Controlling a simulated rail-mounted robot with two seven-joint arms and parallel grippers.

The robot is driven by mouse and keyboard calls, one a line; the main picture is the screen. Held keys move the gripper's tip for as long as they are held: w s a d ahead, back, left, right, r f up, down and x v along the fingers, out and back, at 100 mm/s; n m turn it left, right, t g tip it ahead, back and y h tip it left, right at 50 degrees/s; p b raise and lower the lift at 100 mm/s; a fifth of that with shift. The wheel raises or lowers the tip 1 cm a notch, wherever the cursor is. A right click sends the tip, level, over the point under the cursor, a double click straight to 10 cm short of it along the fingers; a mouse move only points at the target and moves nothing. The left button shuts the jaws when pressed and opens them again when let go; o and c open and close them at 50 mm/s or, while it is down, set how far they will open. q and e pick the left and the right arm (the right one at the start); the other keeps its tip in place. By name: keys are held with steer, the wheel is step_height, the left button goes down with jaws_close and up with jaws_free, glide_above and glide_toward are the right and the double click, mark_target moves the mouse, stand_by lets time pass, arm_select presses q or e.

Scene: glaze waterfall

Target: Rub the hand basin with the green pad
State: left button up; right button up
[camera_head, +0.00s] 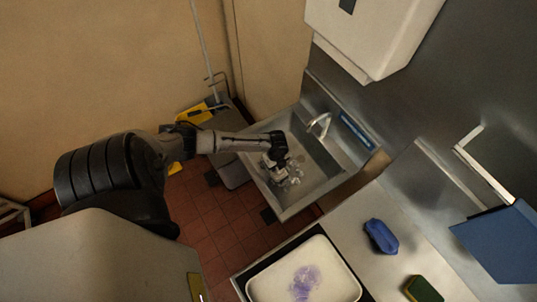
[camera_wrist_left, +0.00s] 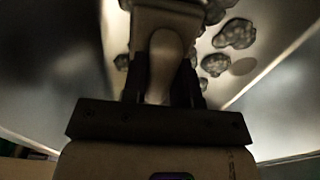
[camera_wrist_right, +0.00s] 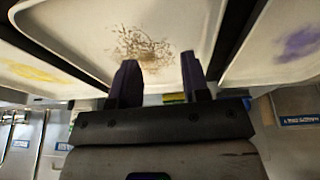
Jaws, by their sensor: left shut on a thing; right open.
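The hand basin (camera_head: 316,185) is a steel sink with a tap at the back. Several grey lumps lie in it (camera_head: 294,178), and they also show in the left wrist view (camera_wrist_left: 235,34). My left gripper (camera_head: 274,160) is down inside the basin. It is shut on a pale tool with a rounded handle (camera_wrist_left: 165,60); its far end is cut off by the frame. A green pad with a yellow edge (camera_head: 424,289) lies on the counter at the lower right, apart from both grippers. My right gripper (camera_wrist_right: 158,80) is open and empty near stained trays, outside the head view.
A blue object (camera_head: 381,236) lies on the steel counter beside a white tray with a purple stain (camera_head: 335,280). Trays with brown (camera_wrist_right: 140,48) and yellow stains are near my right gripper. A white dispenser (camera_head: 375,35) hangs above the basin. A blue box (camera_head: 505,240) is at right.

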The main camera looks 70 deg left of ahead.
arm_select(q)
steer(key=shift+s+d+r+p, duration=0.15)
steer(key=shift+s+p, duration=0.25)
steer(key=shift+s, duration=0.25)
steer(key=shift+s+d+f+p, duration=0.1)
steer(key=shift+s+p, duration=0.25)
steer(key=shift+s, duration=0.25)
arm_select(e)
steer(key=shift+w+a+r, duration=0.1)
steer(key=shift+a+r, duration=0.1)
steer(key=shift+r, duration=0.75)
arm_select(q)
step_height(320, 180, up, 3)
steer(key=shift+s+f+p, duration=0.15)
steer(key=shift+f+p, duration=0.05)
steer(key=shift+p, duration=0.6)
steer(key=shift+r+p, duration=0.65)
steer(key=shift+p, duration=0.1)
step_height(320, 180, up, 4)
steer(key=p, duration=0.4)
steer(key=shift+r, duration=0.1)
arm_select(e)
step_height(320, 180, up, 8)
steer(key=shift+d+f, duration=0.2)
